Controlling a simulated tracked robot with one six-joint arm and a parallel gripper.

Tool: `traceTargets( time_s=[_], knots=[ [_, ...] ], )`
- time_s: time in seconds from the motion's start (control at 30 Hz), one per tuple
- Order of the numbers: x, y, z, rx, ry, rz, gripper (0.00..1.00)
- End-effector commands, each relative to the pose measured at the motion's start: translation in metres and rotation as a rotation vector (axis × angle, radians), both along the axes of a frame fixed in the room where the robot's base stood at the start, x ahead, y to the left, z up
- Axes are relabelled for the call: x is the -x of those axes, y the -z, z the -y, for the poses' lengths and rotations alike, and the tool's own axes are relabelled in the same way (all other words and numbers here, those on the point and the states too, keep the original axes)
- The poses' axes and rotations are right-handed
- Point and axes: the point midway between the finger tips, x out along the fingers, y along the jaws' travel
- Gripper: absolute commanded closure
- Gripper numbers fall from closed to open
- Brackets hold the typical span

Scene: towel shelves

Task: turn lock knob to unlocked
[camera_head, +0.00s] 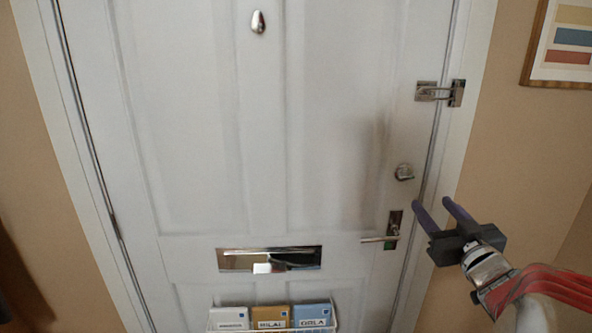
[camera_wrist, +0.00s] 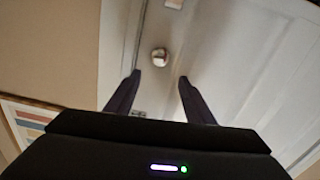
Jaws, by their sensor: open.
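The round metal lock knob (camera_head: 404,172) is on the right side of the white door (camera_head: 215,130), above the lever handle (camera_head: 380,239). My gripper (camera_head: 432,203) is open and empty, with its two purple fingers pointing toward the door, below and right of the knob in the head view. In the wrist view the knob (camera_wrist: 159,55) shows beyond and between the fingertips of my gripper (camera_wrist: 159,76), apart from them. The turn position of the knob is too small to tell.
A metal swing-bar latch (camera_head: 440,93) is above the knob at the frame. A mail slot (camera_head: 269,258) and a rack with several packets (camera_head: 270,317) are lower on the door. A framed picture (camera_head: 560,45) hangs on the right wall.

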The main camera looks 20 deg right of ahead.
Motion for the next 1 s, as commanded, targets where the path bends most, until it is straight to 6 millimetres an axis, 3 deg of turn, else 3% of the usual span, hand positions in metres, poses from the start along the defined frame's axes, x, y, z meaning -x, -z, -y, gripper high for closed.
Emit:
traceTargets(
  time_s=[0.37, 1.0],
  knots=[
    [-0.012, 0.0, 0.001, 0.001, -0.005, -0.002, 0.52],
    [-0.095, 0.0, 0.024, -0.001, -0.009, -0.002, 0.52]
  ],
)
